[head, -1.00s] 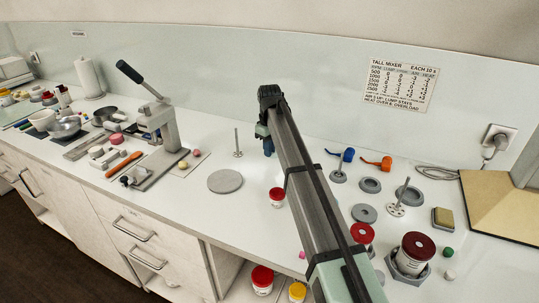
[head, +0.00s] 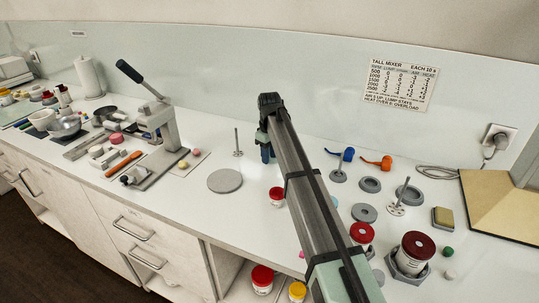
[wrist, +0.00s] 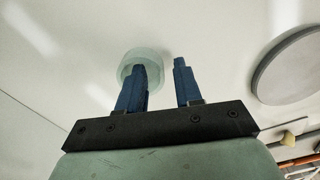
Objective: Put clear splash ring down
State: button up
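The clear splash ring (wrist: 130,58) shows in the wrist view as a pale, see-through greenish ring just beyond my fingertips, against the white counter. My gripper (wrist: 160,64) has its two blue fingers apart, with an empty gap between them. The left finger overlaps the ring in the picture; the right finger is clear of it. I cannot tell whether the left finger touches the ring or reaches inside it. In the head view my gripper (head: 267,152) is low over the counter, mostly behind my arm, and the ring cannot be made out.
A round grey disc (head: 225,181) lies left of my gripper; it also shows in the wrist view (wrist: 289,75). A thin upright rod (head: 237,141) stands behind the disc. A red-lidded jar (head: 276,197) stands in front of my gripper. Several grey rings and stands are to the right.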

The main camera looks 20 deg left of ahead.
notch_tip(320, 180, up, 12)
jog(key=shift+r, duration=0.15)
dwell(0.6)
